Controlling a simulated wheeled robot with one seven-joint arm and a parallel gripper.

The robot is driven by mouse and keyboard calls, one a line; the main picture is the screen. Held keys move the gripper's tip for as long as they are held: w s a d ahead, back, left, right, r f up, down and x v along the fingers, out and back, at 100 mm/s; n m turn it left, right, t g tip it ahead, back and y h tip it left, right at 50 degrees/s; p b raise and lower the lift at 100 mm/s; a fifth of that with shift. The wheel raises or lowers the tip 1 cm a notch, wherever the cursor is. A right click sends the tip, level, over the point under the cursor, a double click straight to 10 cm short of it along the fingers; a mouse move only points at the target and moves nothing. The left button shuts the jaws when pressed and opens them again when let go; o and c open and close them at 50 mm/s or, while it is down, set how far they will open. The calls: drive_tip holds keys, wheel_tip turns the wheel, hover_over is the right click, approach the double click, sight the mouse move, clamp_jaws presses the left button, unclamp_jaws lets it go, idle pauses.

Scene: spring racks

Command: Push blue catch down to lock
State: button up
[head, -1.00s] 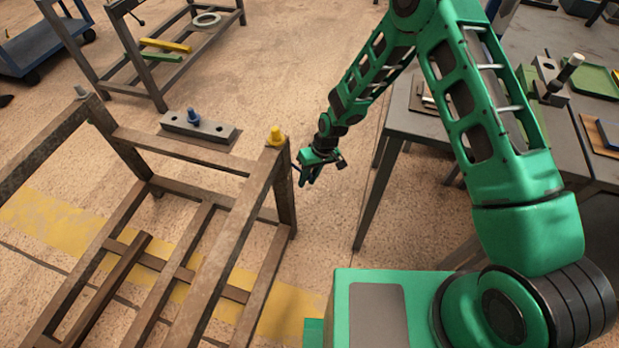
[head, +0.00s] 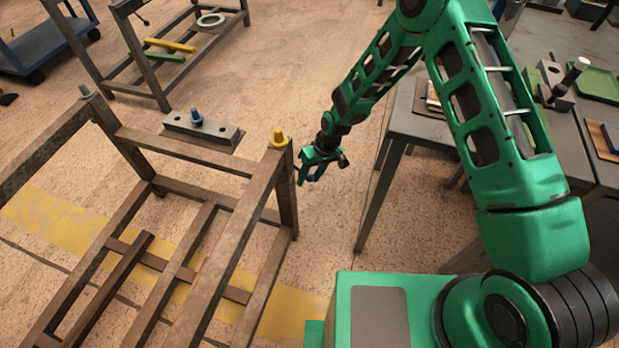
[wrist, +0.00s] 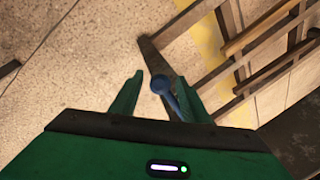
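The blue catch (wrist: 161,86), a lever with a rounded end, shows in the wrist view between my gripper's two green fingers. It lies nearer the right finger; its lower part passes close to or behind that finger. I cannot tell whether they touch. My gripper (wrist: 160,77) is open, with a clear gap between the fingertips. In the head view my gripper (head: 309,179) hangs just right of the brown rack's (head: 286,205) near right post, below its yellow-capped corner. The catch is hard to make out there, against the gripper and post.
A yellow cap (head: 278,137) tops the post beside my gripper. A grey table (head: 408,119) stands to the right, with open floor between it and the rack.

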drive_tip(key=v, duration=1)
drive_tip(key=shift+w+r, duration=0.2)
